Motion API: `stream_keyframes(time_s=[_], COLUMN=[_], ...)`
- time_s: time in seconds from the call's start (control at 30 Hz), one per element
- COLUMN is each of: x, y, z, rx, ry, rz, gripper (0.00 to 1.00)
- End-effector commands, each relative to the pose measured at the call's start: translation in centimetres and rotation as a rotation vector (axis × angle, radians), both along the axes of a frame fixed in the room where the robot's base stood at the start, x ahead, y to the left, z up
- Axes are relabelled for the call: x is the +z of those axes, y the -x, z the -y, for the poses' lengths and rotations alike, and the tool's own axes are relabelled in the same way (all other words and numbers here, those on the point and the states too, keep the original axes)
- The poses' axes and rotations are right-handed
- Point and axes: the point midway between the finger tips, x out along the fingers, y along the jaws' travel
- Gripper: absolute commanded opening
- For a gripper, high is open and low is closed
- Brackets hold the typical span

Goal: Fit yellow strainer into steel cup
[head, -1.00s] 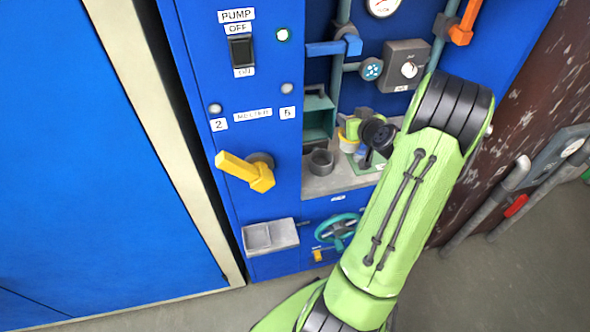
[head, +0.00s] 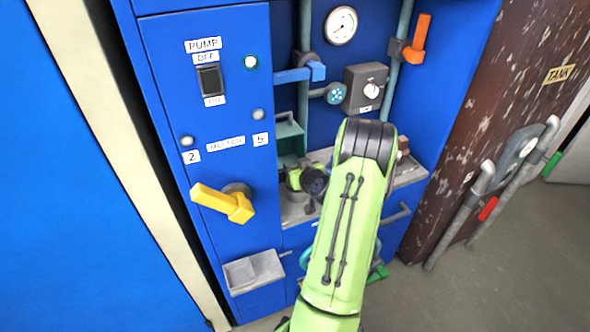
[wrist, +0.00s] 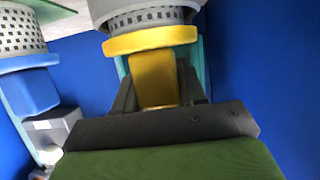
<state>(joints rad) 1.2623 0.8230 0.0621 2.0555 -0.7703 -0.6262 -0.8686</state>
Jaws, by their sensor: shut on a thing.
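The yellow strainer (wrist: 150,40) shows at the top of the wrist view, with a yellow rim and tab and a grey perforated basket. My gripper (wrist: 155,80) is shut on its yellow tab. A smooth grey band shows beyond the perforations, cut off by the picture edge; I cannot tell if it is the basket's end or the steel cup. In the head view, my wrist is over the left part of the grey counter (head: 293,212) and hides the strainer. I cannot make out the steel cup there.
A blue strainer (wrist: 35,90) is at the left of the wrist view. A teal holder (head: 290,140) stands at the counter's back. A yellow lever (head: 222,203) and a grey tray (head: 253,270) stick out from the blue cabinet (head: 220,120) at left.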

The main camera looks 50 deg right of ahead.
Motion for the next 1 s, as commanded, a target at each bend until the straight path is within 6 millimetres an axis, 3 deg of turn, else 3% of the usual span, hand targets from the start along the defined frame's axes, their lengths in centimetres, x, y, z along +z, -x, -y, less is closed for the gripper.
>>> stream_keyframes(time_s=[0.43,0.47,0.6,1.0], x=[-0.6,-0.6,-0.5,0.4], y=[-0.1,0.0,0.0,0.0], z=[0.0,-0.1,0.0,0.0], rx=[0.002,0.002,0.002,0.001], ry=[0.0,0.0,-0.001,-0.002], rz=[0.0,-0.001,0.0,0.0], gripper=[0.08,0.43,0.65,0.66])
